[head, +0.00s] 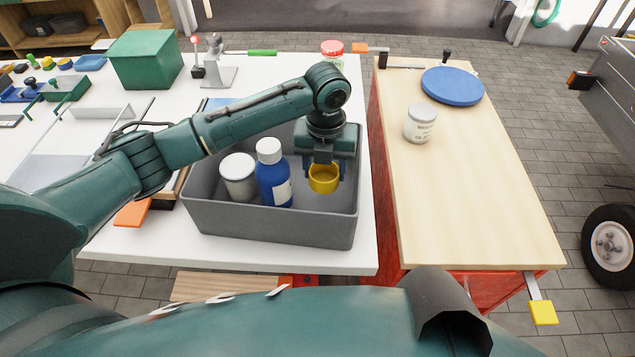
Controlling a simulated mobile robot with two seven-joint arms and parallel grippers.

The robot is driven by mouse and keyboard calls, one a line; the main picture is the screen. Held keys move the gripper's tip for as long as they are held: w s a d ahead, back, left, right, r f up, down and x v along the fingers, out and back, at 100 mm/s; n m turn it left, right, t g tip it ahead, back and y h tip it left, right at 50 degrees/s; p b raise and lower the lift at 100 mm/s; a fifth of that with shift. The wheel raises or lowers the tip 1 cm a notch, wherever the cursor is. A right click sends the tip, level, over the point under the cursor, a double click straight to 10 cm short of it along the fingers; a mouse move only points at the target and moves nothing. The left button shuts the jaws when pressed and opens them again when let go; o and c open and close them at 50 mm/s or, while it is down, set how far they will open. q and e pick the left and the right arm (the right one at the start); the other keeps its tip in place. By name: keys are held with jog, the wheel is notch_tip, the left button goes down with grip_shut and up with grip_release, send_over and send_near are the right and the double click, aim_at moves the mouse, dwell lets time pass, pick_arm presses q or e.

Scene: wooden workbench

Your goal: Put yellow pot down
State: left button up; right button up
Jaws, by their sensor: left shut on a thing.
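The yellow pot (323,180) is a small, round, open-topped pot. My left gripper (324,174) is shut on it, with one finger on each side, pointing down. The pot is over the right part of a grey bin (270,226) on the white table. I cannot tell whether the pot touches the bin's floor. A blue bottle (273,182) with a white cap and a white pot (238,176) stand in the bin to the left of the yellow pot. My right gripper is not in view.
A wooden workbench (470,190) stands to the right, with a white labelled jar (420,123) and a blue disc (452,86) toward its far end. Its near half is clear. A green box (146,60) and a red-lidded jar (332,53) stand on the white table (310,261).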

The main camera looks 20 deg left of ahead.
aim_at(325, 177)
pick_arm(q)
jog(key=shift+f, duration=2.7)
jog(key=shift+f, duration=0.1)
jog(key=o, duration=0.9)
jog(key=shift+o, duration=0.2)
jog(key=shift+w, duration=0.1)
notch_tip(325, 177, up, 12)
jog(key=shift+r, duration=0.15)
